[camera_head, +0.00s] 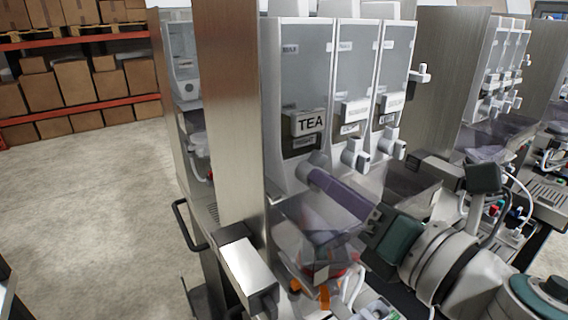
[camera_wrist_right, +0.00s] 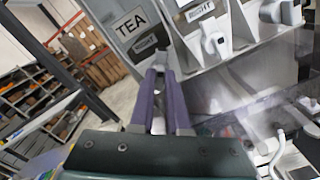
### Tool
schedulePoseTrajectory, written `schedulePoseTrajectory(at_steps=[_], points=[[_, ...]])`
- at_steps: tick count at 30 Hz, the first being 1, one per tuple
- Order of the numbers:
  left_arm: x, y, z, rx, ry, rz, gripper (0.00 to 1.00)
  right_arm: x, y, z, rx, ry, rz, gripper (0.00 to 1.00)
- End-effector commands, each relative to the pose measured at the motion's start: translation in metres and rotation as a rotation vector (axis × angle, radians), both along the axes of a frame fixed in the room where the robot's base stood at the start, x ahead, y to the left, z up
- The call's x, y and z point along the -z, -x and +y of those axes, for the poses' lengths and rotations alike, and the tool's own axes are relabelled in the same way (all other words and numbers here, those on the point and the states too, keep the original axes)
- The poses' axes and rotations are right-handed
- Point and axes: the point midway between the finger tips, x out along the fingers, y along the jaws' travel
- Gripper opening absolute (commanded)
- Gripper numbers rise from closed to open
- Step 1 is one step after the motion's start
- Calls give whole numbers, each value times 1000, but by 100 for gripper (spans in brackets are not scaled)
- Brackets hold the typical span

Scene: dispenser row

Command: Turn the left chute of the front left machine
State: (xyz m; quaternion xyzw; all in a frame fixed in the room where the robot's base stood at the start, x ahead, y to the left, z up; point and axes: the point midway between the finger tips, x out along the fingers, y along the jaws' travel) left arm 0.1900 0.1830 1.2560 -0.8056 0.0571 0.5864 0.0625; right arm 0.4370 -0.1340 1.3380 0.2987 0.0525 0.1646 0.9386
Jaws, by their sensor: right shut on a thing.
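The front left machine (camera_head: 306,70) shows in the head view as a row of three clear-fronted hoppers, the left one labelled TEA. Its left chute (camera_head: 318,158) is below the TEA label and is mostly hidden by my gripper. My right gripper (camera_head: 311,174) comes in from the lower right, and its purple fingers are shut on the left chute. In the right wrist view the two fingertips (camera_wrist_right: 159,74) meet at the chute, just below the TEA label (camera_wrist_right: 131,22). How far the chute is turned cannot be told. My left gripper is in neither view.
The middle chute (camera_head: 354,153) and right chute (camera_head: 391,143) are close to the right of my fingers. A clear funnel-like bin (camera_head: 318,222) is below them. A metal post (camera_head: 230,110) stands to the left. Shelves with cardboard boxes (camera_head: 75,85) are far back.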

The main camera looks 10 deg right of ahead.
Motion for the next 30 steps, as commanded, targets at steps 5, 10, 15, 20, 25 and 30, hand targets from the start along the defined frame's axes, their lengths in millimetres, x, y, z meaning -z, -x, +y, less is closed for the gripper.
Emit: schedulePoseTrajectory(at_steps=[5, 10, 15, 20, 25, 30], points=[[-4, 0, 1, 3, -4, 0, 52, -1, 0, -1, -1, -157, 57, 0], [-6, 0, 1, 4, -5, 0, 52, 0, -1, -1, -1, -310, 113, 0], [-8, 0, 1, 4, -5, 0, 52, 1, -1, -1, 0, -462, 168, 0], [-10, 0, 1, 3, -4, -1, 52, 2, -1, -1, 0, -604, 220, 0], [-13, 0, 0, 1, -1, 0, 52, 3, -1, -2, 0, -756, 275, 0], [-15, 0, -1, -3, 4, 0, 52, 3, -1, -2, 0, -908, 330, 0]])
